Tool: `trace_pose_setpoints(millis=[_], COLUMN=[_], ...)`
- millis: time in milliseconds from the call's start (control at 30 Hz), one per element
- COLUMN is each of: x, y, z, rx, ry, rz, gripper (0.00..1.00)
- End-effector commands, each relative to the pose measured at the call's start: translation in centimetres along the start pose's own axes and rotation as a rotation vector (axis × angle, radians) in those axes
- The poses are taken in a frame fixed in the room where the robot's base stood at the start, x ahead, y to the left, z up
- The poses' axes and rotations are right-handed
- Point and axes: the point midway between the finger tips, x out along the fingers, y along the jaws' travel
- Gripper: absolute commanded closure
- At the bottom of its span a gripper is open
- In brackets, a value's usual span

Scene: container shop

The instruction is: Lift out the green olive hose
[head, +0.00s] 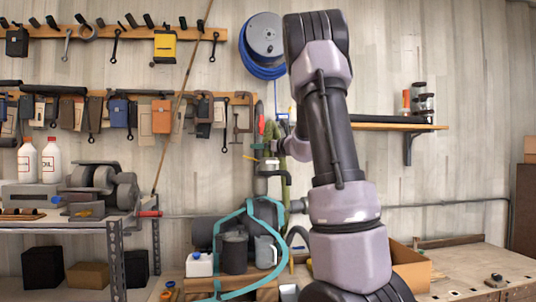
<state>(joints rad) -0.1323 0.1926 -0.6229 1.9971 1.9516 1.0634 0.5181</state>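An olive-green hose (277,142) hangs upright against the back wall, just left of my arm. Its right side and lower run are partly hidden by my arm and by the things on the bench. My gripper (283,119) is mostly hidden behind my own arm links; only small grey parts show at the arm's left edge, close to the hose's upper part. Whether its fingers are open or touch the hose cannot be seen.
A blue hose reel (264,38) hangs above. A teal hose (222,243) loops around dark canisters (235,252) on the bench below. A wooden shelf (385,126) and an open cardboard box (412,268) are on the right. A metal rack (115,260) stands left.

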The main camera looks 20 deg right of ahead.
Motion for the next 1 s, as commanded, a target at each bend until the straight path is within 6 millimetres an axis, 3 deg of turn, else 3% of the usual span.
trace_pose_setpoints(millis=[233, 400, 467, 767, 1000], x=[0.2, 0.2, 0.2, 0.2, 0.1], y=[0.0, 0.0, 0.0, 0.0, 0.0], z=[0.1, 0.1, 0.1, 0.4, 4.4], rx=[0.0, 0.0, 0.0, 0.0, -0.002], ry=[-0.001, -0.001, -0.001, -0.003, -0.007], rz=[0.0, 0.0, 0.0, 0.001, 0.001], gripper=[0.17, 0.82, 1.0, 1.0, 1.0])
